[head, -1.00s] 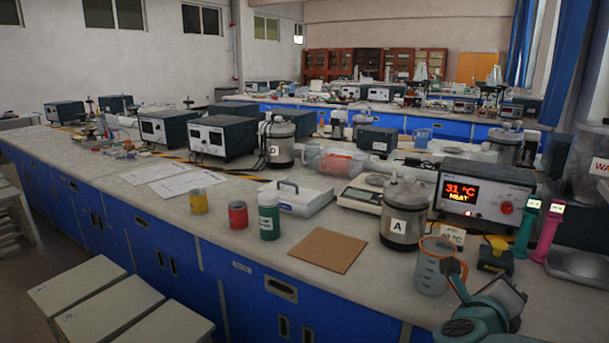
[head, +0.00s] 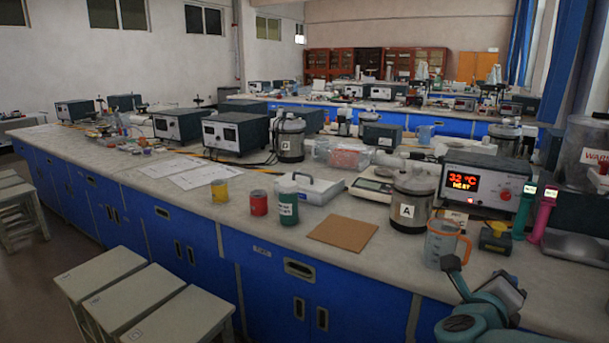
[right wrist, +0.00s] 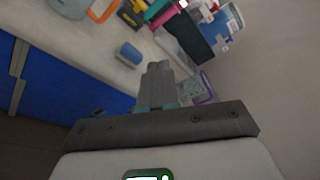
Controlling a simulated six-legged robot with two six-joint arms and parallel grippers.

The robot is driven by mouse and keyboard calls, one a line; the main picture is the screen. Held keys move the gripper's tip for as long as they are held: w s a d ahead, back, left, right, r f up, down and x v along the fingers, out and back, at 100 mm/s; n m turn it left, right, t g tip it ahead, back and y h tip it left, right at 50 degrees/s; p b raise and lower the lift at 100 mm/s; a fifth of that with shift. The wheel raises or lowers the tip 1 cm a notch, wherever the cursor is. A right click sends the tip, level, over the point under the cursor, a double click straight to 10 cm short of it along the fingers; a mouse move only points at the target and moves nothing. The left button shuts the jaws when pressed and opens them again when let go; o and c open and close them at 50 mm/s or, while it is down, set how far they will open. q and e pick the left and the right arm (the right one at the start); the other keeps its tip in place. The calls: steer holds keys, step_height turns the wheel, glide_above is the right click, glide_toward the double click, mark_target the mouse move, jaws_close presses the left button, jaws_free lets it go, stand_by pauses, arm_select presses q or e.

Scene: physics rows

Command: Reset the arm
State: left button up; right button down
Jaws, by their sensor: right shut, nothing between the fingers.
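My right arm (head: 482,308) shows at the lower right of the head view, in front of the bench edge. Its fingertips cannot be made out there. In the right wrist view my right gripper (right wrist: 158,70) has its two grey fingers together, with nothing between them. The fingers point towards the bench top (right wrist: 70,50), and no contact with anything shows. My left gripper is in neither view.
A clear beaker (head: 438,246) with an orange handle stands near the bench edge, behind my right arm. Container A (head: 408,212), a heater box (head: 482,186) and a brown board (head: 342,234) are nearby. Stools (head: 140,290) stand at the lower left.

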step_height(320, 180, down, 13)
steer(key=w+n+g+y, duration=0.1)
steer(key=n+g, duration=0.1)
steer(key=s+a+f+n+g+y, duration=0.1)
steer(key=s+a+f+n+y, duration=0.2)
steer(key=f, duration=0.5)
steer(key=s+a+f+n+y, duration=0.1)
steer(key=a+f+n+y, duration=0.15)
steer(key=f+n, duration=0.4)
steer(key=s+a+f+n+g+y, duration=0.1)
steer(key=s+a+f+n+y, duration=0.15)
steer(key=f, duration=0.75)
steer(key=s+a+f+n+g+y, duration=0.3)
steer(key=s+a+f+n+g, duration=0.15)
steer(key=s+a+n, duration=0.45)
steer(key=s+a+f+n+g+y, duration=0.3)
steer(key=s+a+f+n+y, duration=0.25)
steer(key=s, duration=0.65)
step_height(320, 180, up, 19)
steer(key=n+h+p, duration=0.2)
steer(key=p, duration=1.6)
steer(key=shift+w+r, duration=0.15)
steer(key=shift+w, duration=0.15)
